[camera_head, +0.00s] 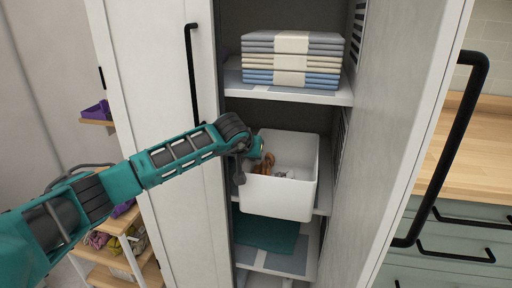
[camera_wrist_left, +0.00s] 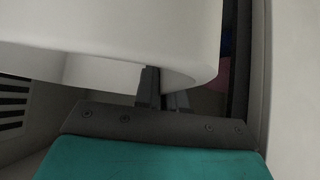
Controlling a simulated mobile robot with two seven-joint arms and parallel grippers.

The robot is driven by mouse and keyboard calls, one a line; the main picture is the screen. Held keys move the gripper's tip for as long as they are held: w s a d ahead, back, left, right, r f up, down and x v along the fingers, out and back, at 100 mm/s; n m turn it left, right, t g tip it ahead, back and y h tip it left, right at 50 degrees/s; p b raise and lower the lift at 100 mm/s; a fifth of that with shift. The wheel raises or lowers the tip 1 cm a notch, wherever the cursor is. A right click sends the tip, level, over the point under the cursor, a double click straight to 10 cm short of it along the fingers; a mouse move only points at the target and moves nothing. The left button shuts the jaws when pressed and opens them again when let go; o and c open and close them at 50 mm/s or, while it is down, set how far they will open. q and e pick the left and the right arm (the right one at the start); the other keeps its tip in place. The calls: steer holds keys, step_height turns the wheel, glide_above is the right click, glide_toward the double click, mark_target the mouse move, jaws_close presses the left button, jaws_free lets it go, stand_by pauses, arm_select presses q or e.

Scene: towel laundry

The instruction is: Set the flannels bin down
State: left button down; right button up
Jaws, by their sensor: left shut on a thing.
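The white flannels bin (camera_head: 277,199) is in the tall cupboard, at the level of its middle shelf (camera_head: 323,200). Its front juts past the shelf edge, and I cannot tell whether its base touches the shelf. Something brown and something pale lie inside it. My left gripper (camera_head: 258,163) is at the bin's left side, shut on its rim. In the left wrist view the dark fingers (camera_wrist_left: 160,88) meet the white bin wall (camera_wrist_left: 130,35). My right gripper is not in view.
Folded towels (camera_head: 292,58) fill the shelf above. A dark teal cloth (camera_head: 268,229) lies on the shelf below. The open cupboard door (camera_head: 400,120) stands close on the right, and a white panel (camera_head: 165,120) is on the left. A wooden counter (camera_head: 475,150) lies beyond.

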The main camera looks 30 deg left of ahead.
arm_select(q)
steer(key=w+a+b, duration=0.1)
steer(key=w+b, duration=0.3)
steer(key=w, duration=0.3)
steer(key=shift+w+a+f, duration=0.2)
steer(key=shift+w+a, duration=0.15)
steer(key=shift+a, duration=0.05)
steer(key=shift+f, duration=0.1)
steer(key=c, duration=1.2)
jaws_free()
steer(key=shift+s+f, duration=0.1)
steer(key=shift+s+r, duration=0.3)
steer(key=shift+r, duration=0.3)
steer(key=shift+p+v, duration=0.6)
steer(key=shift+v, duration=2.6)
